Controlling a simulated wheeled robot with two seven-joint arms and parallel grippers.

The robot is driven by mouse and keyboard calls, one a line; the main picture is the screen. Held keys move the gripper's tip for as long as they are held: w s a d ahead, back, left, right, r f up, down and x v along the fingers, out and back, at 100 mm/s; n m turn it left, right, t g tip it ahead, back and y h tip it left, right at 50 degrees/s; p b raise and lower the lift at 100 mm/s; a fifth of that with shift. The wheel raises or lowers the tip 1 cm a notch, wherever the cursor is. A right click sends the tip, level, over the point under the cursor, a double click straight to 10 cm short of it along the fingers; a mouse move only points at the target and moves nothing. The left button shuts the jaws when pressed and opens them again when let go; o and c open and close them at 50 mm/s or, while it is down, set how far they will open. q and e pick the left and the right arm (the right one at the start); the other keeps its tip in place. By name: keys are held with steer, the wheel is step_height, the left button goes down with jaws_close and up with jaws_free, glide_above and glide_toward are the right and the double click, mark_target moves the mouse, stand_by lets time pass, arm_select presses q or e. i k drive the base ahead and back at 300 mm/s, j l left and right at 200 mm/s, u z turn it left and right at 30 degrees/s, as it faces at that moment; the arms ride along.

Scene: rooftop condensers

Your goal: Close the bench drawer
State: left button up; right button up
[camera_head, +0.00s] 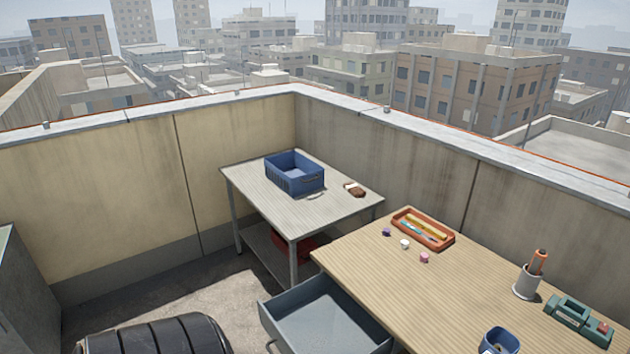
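The bench drawer (318,319) is a grey open-topped box pulled out from under the front-left part of the wooden bench (385,275). It stands open to the left of the bench top, and its inside looks empty. A handle (270,346) shows at its front, near the bottom edge of the view. The drawer's lower right part is cut off by the frame and the bench top. Neither of my grippers shows in the head view.
On the bench are an orange tray (423,229) with tools, small caps, a cup with a marker (527,280), a green device (578,322) and a blue container (499,341). A grey table (240,178) with a blue crate (295,178) stands behind. A dark ribbed object (155,336) is front left.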

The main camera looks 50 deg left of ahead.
mark_target(316, 316)
steer(key=u, duration=2)
